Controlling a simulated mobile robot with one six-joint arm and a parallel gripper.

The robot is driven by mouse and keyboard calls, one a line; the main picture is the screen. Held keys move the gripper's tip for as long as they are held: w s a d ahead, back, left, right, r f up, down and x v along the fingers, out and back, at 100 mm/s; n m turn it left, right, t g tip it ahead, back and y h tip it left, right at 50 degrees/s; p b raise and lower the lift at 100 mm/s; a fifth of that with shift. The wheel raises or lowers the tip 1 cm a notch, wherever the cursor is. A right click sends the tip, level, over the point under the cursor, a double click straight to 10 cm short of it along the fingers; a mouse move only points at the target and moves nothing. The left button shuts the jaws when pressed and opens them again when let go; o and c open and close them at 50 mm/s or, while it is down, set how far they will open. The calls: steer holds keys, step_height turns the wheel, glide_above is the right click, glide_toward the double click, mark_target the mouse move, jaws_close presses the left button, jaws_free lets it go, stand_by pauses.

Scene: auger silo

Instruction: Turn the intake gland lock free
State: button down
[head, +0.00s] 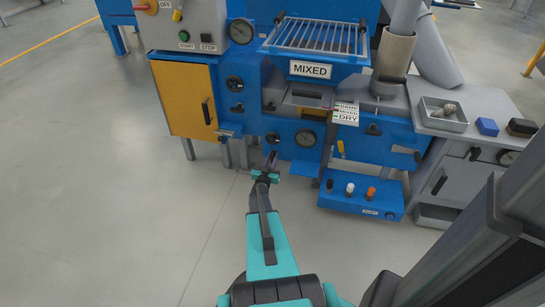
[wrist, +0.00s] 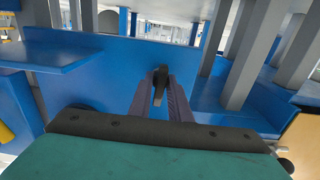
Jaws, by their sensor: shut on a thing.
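The wrist view shows a small dark lever, which looks like the gland lock (wrist: 161,80), on a blue panel (wrist: 105,75). My gripper (wrist: 161,100) has its two purple fingers on either side of this lever and is shut on it. The lever stands roughly upright with a slight tilt. In the head view my gripper (head: 271,160) is at the lower front of the blue machine (head: 285,125), below the round gauges. The lock itself is too small to make out there.
A blue shelf (wrist: 45,55) juts out at the left in the wrist view, and grey legs (wrist: 250,55) stand at the right. In the head view a blue tray with coloured knobs (head: 362,197) sits low to the right. Open floor (head: 120,220) lies left.

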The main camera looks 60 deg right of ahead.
steer(key=shift+w+r, duration=0.1)
stand_by(0.3)
steer(key=c, duration=1.8)
jaws_free()
steer(key=shift+c, duration=0.2)
steer(key=shift+a, duration=0.1)
steer(key=p+v, duration=0.2)
steer(key=v, duration=1.1)
steer(key=shift+a+p, duration=0.3)
steer(key=shift+a, duration=0.05)
